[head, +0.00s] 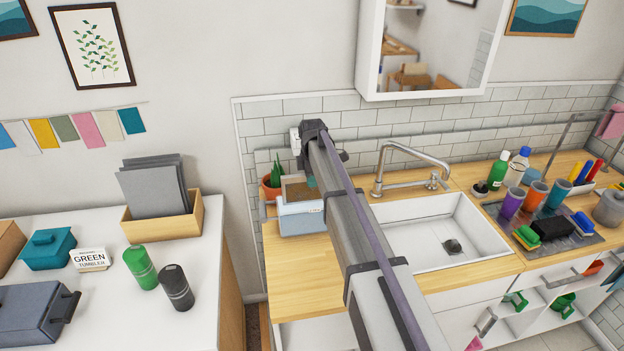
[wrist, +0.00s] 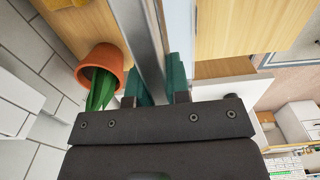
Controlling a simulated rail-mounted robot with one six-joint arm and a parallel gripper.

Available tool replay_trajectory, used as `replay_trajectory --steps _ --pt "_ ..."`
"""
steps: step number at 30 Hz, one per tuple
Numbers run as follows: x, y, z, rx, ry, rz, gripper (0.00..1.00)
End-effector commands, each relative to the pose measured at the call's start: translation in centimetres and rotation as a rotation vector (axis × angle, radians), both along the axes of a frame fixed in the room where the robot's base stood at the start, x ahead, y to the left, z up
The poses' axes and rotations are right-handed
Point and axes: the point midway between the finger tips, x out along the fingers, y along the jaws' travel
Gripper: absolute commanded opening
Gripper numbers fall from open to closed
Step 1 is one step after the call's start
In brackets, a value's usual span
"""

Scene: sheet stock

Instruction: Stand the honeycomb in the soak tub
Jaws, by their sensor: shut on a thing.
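My gripper (wrist: 160,85) has its two teal fingertips closed on a thin upright sheet, seen nearly edge-on as a grey strip (wrist: 138,35); I take it as the honeycomb. In the head view my arm hides most of the grip. The pale blue soak tub (head: 298,223), with a small label, stands on the wooden counter left of the sink. A brown patch (head: 297,190) shows at the top of the tub, beside the gripper (head: 311,183); I cannot tell whether it is part of the sheet. Whether the sheet touches the tub floor is hidden.
A potted plant (wrist: 100,70) stands close left of my fingers. A sink (head: 450,235) with a tap (head: 405,165) is to the right of the tub. The counter front (head: 300,270) is clear. Grey sheets (head: 155,188) stand in a wooden box on the left cabinet.

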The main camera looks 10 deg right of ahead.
Motion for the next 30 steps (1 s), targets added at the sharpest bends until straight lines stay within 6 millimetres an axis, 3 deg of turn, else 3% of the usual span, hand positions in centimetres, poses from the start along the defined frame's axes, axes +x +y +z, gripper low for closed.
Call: replay_trajectory --steps 1,18,30 --pt "0.0 0.0 -1.1 0.000 0.000 0.000 0.00" --pt "0.0 0.0 -7.0 0.000 0.000 0.000 0.00" --pt "0.0 0.0 -7.7 0.000 0.000 0.000 0.00"
